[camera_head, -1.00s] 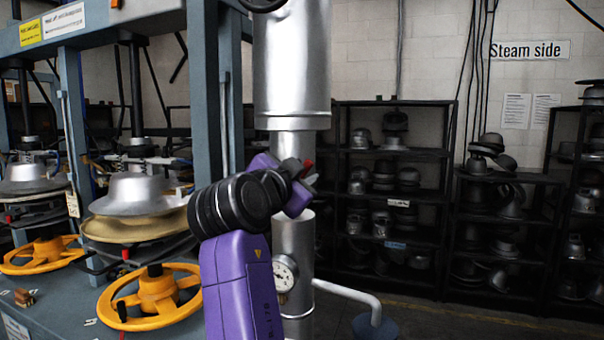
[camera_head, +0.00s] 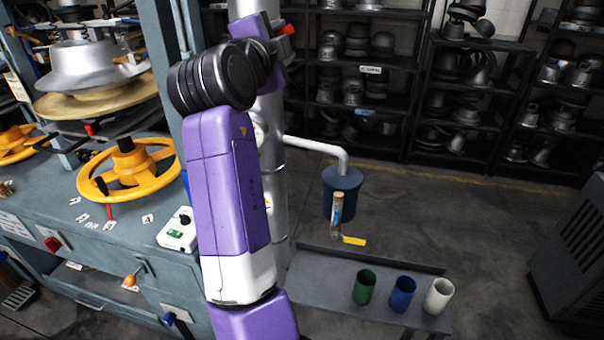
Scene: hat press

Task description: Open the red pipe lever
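A small red piece (camera_head: 287,29), which looks like the end of the red pipe lever, shows at the top of the camera view, beside the silver vertical pipe (camera_head: 272,150). The rest of the lever is hidden behind my arm. My gripper (camera_head: 276,42) is at the pipe, right at or very near the red piece. My purple and black arm covers most of the gripper, so I cannot tell whether its fingers are open or touch the lever.
A workbench (camera_head: 60,210) with yellow handwheels (camera_head: 130,172) stands left. A low grey shelf (camera_head: 320,285) at lower right holds green, blue and white cups. Black racks of metal moulds stand behind.

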